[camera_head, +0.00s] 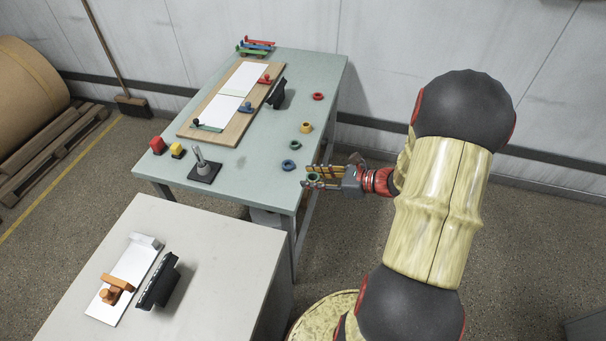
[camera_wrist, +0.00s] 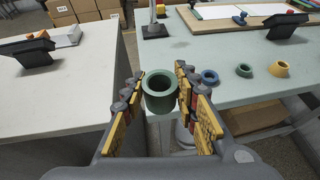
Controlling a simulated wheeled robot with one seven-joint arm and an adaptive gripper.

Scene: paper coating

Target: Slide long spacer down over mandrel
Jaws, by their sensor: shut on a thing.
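The long spacer, a green hollow cylinder (camera_wrist: 160,92), is between the fingertips of my gripper (camera_wrist: 160,95), its open top facing the wrist camera. In the head view my gripper (camera_head: 322,177) is shut on the spacer (camera_head: 312,176), off the right edge of the green table. The mandrel (camera_head: 200,160) is a grey metal post on a dark square base (camera_head: 205,177) near the table's front left. It also shows at the top of the wrist view (camera_wrist: 154,14). The spacer is well apart from the mandrel, to its right.
A blue ring (camera_head: 288,165), a green ring (camera_head: 295,145), a yellow ring (camera_head: 305,127) and a red ring (camera_head: 318,96) line the right side of the table (camera_head: 260,130). Red (camera_head: 157,145) and yellow (camera_head: 177,151) blocks stand left of the mandrel. A white table (camera_head: 220,250) is in front.

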